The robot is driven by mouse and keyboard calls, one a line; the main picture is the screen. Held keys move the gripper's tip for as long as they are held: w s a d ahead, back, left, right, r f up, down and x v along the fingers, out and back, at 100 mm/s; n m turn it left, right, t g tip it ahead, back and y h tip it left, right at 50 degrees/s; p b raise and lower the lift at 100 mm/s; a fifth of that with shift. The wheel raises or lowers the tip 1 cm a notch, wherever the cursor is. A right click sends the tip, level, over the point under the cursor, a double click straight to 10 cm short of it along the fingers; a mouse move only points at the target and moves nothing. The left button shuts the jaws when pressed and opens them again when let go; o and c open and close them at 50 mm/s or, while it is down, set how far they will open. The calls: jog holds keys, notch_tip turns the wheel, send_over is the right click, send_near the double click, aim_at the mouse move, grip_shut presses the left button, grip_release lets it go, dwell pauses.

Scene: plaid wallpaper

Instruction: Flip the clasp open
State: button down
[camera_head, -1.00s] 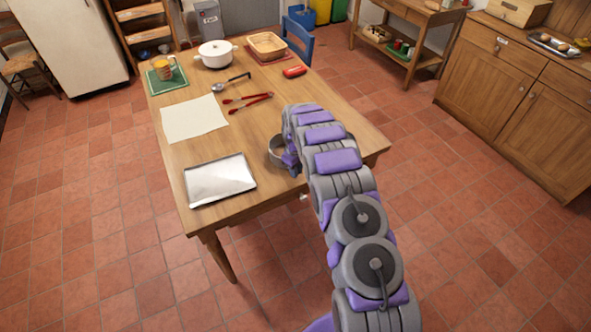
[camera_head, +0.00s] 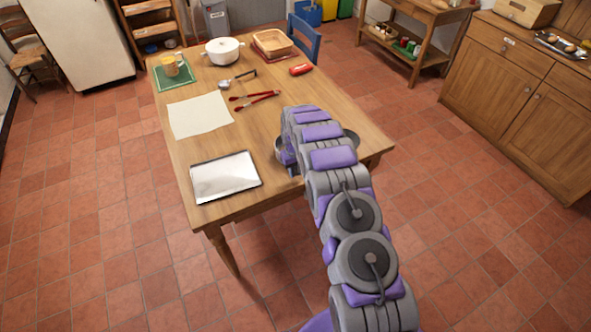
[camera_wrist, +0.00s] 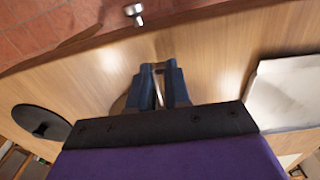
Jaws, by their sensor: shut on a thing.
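In the wrist view, my gripper (camera_wrist: 159,68) has its two dark fingers close together over the wooden table (camera_wrist: 215,50). A thin, pale metal strip (camera_wrist: 158,92) shows between them, which looks like the clasp; its exact position is unclear. Whether the clasp is flipped cannot be seen there.
A dark round piece (camera_wrist: 42,122) lies to the left in the wrist view. A silver tray (camera_head: 226,178), a cream sheet (camera_head: 199,115), red tongs (camera_head: 255,100) and a white pot (camera_head: 223,50) stand on the table. A metal knob (camera_wrist: 134,12) juts from the table's near edge.

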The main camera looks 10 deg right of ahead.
dwell(0.9)
jog(key=c, duration=1.1)
grip_release()
notch_tip(320, 180, up, 17)
jog(key=shift+w+r+p, duration=0.1)
jog(key=shift+r+p, duration=0.05)
jog(key=shift+p, duration=1.1)
